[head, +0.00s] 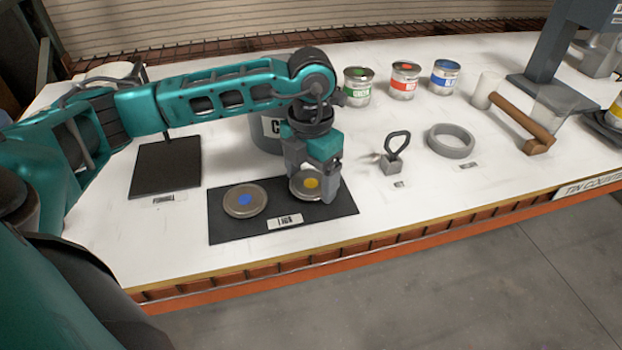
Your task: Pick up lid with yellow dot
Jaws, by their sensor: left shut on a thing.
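The lid with the yellow dot (311,183) is a round metal lid at the right part of a black mat (228,227) labelled as the lids' place. My left gripper (312,190) points down from above and is shut on this lid, with its fingers at the lid's sides. Whether the lid is lifted off the mat cannot be told. A second lid with a blue dot (245,201) lies on the left part of the mat, apart from the gripper. My right gripper is not in view.
A grey container (262,136) stands behind my left gripper. Green (357,87), red (404,81) and blue (445,77) labelled cans stand at the back. A grey ring (451,141), a small handled tool (393,154) and a mallet (522,120) lie to the right. The table's front edge is near.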

